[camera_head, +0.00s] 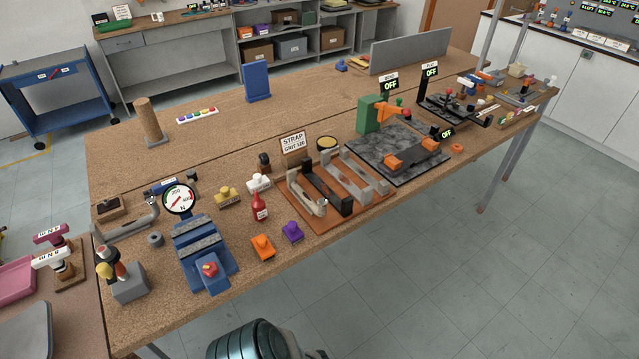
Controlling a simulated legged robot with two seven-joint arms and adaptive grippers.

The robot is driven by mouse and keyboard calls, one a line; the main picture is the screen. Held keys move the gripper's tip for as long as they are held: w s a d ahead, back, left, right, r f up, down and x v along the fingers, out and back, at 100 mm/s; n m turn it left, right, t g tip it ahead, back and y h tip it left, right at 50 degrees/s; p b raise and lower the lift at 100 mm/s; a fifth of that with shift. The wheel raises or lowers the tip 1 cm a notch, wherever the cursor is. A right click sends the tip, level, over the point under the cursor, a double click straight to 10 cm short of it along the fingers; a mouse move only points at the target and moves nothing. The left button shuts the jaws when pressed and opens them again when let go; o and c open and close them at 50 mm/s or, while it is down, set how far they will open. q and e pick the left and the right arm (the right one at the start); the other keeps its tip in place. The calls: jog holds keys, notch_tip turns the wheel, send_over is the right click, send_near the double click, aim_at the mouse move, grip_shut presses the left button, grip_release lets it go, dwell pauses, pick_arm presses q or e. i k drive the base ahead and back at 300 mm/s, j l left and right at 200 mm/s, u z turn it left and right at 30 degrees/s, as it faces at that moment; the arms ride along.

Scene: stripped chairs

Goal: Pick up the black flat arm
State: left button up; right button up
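The black flat arm (327,188) lies on a brown rack board (361,208) near the front edge of the long workbench, in the middle of the head view. It runs from back left to front right, between a pale flat arm (304,191) on its left and pale grey bars (358,178) on its right. It looks apart from any gripper. Neither of my grippers can be made out; only a dark metallic part of my own body shows at the bottom edge.
A sign reading STRAP (293,143) stands behind the rack. A red bottle (259,207), orange block (263,247) and purple block (292,231) are to its left. A dark stone slab (389,147) with a green fixture (369,114) is at right. The floor in front is clear.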

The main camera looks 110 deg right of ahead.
aim_at(345, 206)
jog(key=z, duration=2.4)
